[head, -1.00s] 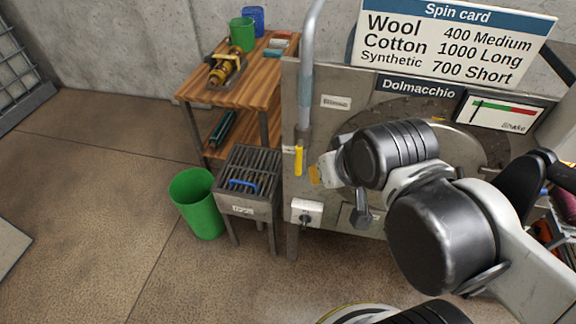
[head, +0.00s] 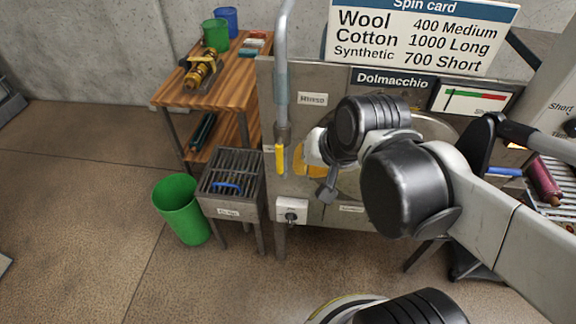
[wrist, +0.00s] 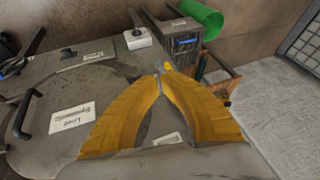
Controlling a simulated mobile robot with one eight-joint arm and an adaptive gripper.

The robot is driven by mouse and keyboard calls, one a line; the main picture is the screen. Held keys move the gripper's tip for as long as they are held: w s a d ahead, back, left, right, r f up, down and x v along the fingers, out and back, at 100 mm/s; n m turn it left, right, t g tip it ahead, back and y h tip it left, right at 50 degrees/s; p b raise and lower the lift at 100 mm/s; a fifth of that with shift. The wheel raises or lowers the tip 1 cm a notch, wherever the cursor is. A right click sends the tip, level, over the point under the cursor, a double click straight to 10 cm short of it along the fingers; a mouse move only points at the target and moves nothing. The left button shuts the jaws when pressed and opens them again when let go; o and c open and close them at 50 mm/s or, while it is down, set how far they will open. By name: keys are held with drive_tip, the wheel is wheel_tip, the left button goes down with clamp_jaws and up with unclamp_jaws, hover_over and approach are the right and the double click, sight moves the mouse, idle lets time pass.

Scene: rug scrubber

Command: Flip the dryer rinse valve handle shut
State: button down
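The rinse valve handle (head: 280,158) is a short yellow lever. It hangs down at the lower end of the grey vertical pipe (head: 281,85), on the machine's left front edge. My gripper (head: 297,168) has yellow fingers and is just right of the handle in the head view, with a small gap showing between them. The wrist and arm hide part of the fingers. In the wrist view the two fingertips (wrist: 160,78) come together, with nothing clearly held between them. A small yellow piece (wrist: 167,66) shows just beyond the tips, perhaps the handle.
The machine front (head: 310,75) has a rinse label and a white switch box (head: 292,210) below. A grated drain stand (head: 232,175) and green bin (head: 181,208) stand at left. A wooden cart (head: 225,80) is behind. The floor at left is open.

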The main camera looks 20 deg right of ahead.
drive_tip(key=w+d+f+m+y, duration=0.2)
drive_tip(key=d+m, duration=0.3)
drive_tip(key=m, duration=0.5)
drive_tip(key=w+d+f+m+y, duration=0.3)
drive_tip(key=d+f+m+y, duration=0.1)
drive_tip(key=m, duration=0.7)
drive_tip(key=shift+w+d+f, duration=0.25)
drive_tip(key=shift+d+f, duration=0.25)
drive_tip(key=shift+f, duration=0.15)
drive_tip(key=shift+a, duration=0.1)
drive_tip(key=b, duration=0.5)
approach(282, 171)
drive_tip(key=shift+x, duration=3.1)
